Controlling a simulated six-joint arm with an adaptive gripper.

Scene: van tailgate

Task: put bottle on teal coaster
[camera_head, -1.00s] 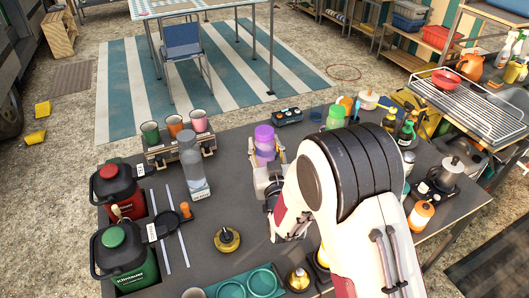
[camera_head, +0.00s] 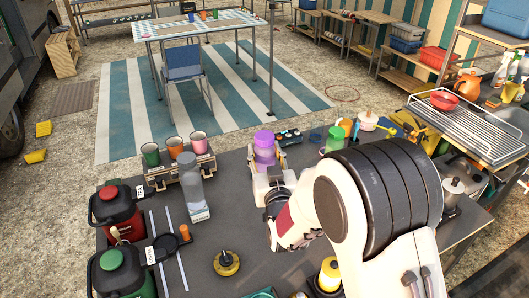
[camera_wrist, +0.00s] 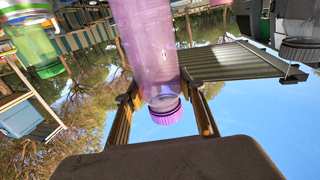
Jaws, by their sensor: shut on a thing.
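The purple bottle (camera_head: 265,150) with its purple cap is upright between the fingers of my gripper (camera_head: 267,178), near the far side of the dark table. In the wrist view the translucent bottle (camera_wrist: 152,50) appears inverted, its cap pointing down in the picture, with a finger of my gripper (camera_wrist: 165,92) on each side. My gripper is shut on it. Only a sliver of a teal item (camera_head: 262,294) shows at the bottom edge of the head view; most of it is out of frame. Whether the bottle's base touches the table is hidden.
A clear bottle (camera_head: 194,185) stands left of my gripper, near a rack of cups (camera_head: 177,160). A red jug (camera_head: 118,208) and green jug (camera_head: 122,272) are at left. A green bottle (camera_head: 334,138) stands right.

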